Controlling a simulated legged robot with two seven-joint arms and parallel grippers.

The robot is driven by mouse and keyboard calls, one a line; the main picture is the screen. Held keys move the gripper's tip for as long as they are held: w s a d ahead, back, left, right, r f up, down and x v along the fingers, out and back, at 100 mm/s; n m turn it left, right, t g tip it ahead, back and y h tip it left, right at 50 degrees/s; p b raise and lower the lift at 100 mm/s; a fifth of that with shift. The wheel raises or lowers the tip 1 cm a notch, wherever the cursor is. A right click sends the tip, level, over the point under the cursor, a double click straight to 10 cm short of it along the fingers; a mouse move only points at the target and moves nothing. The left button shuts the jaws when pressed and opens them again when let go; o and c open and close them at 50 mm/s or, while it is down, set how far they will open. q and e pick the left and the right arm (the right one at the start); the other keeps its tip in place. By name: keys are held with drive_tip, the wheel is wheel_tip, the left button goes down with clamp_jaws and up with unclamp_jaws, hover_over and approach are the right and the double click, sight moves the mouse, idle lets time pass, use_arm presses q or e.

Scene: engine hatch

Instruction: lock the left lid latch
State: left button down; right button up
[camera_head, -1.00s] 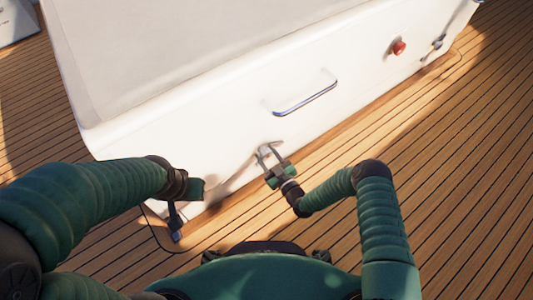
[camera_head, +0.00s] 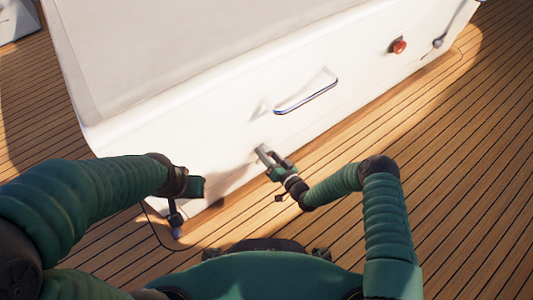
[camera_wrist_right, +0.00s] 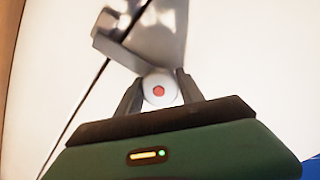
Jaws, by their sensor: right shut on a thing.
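My right gripper (camera_head: 265,155) is at the white front wall of the hatch, below and left of the chrome handle. In the right wrist view its two dark fingers (camera_wrist_right: 160,92) are shut on a round white knob with a red centre (camera_wrist_right: 159,90). Just beyond the knob is the grey metal left lid latch (camera_wrist_right: 148,40), beside a dark seam in the white surface. In the head view the latch is mostly hidden by the gripper. My left gripper (camera_head: 195,188) is near the hatch's lower left corner; its fingers cannot be made out.
The white engine hatch (camera_head: 230,75) fills the upper middle. The plank deck (camera_head: 460,180) is clear to the right.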

drive_tip(key=shift+w+d+m, duration=0.1)
drive_tip(key=shift+d+m, duration=0.05)
drive_tip(key=shift+m, duration=0.65)
drive_tip(key=o, duration=1.4)
drive_tip(key=shift+f, duration=0.1)
drive_tip(key=shift+c, duration=0.2)
drive_tip(key=shift+s, duration=0.2)
drive_tip(key=p+v, duration=0.7)
drive_tip(key=v, duration=0.9)
drive_tip(key=shift+d, duration=0.35)
